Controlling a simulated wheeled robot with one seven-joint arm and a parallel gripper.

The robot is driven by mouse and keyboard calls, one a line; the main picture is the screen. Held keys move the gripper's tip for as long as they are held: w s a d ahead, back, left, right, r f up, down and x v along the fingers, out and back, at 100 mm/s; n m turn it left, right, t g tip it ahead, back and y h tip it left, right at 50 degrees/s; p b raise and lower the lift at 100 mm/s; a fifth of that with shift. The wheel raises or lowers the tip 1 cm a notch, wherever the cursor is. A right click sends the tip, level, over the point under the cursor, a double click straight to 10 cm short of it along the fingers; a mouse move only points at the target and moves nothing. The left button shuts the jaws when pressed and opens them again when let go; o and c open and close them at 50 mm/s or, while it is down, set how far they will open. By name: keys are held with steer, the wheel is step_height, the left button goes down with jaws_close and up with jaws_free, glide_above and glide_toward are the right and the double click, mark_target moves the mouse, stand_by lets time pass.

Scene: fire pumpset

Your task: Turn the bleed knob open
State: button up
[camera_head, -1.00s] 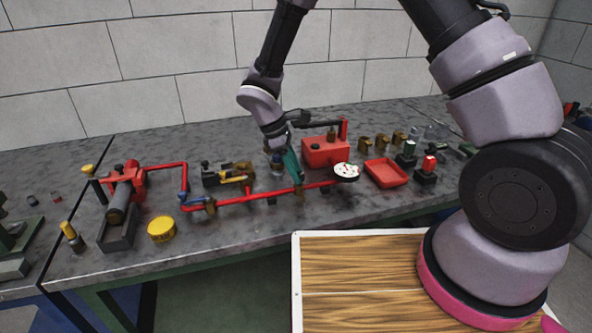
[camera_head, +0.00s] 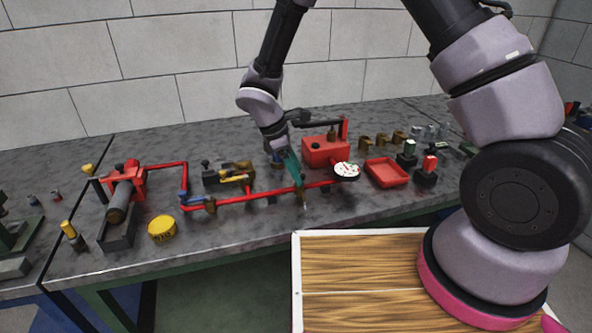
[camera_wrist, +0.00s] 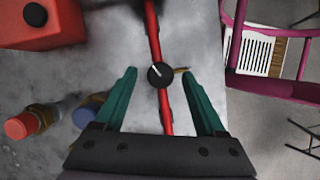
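The bleed knob (camera_wrist: 160,75) is a round black knob with a white pointer line, on the red pipe (camera_wrist: 152,22). In the wrist view the line points to the upper left. My gripper (camera_wrist: 160,73) has two teal fingers, open, one on each side of the knob with visible gaps. A small brass spout (camera_wrist: 181,69) sticks out to the knob's right. In the head view my gripper (camera_head: 297,180) reaches down to the red pipe (camera_head: 250,198), and its fingers hide the knob. A faint pale streak shows just below the fingertips.
A red box (camera_head: 325,151), a white gauge (camera_head: 346,170) and a red tray (camera_head: 386,172) stand right of my gripper. A red pump (camera_head: 124,190) and a yellow tin (camera_head: 162,229) stand left. The bench front strip is mostly clear.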

steer(key=v, duration=1)
steer(key=shift+a+r, duration=0.2)
steer(key=shift+r, duration=0.15)
steer(key=s+d+r+m+t+y, duration=0.15)
steer(key=d+r+m+y, duration=0.25)
steer(key=d+r+m, duration=1.05)
steer(key=s+d+r+m+t+y, duration=0.2)
steer(key=s+d+r+m+t, duration=0.3)
steer(key=s+d+r+m, duration=0.3)
steer(key=s+d+r, duration=0.2)
steer(key=d+r, duration=0.2)
steer(key=d, duration=0.1)
steer(key=shift+s+r, duration=0.15)
steer(key=shift+r, duration=0.25)
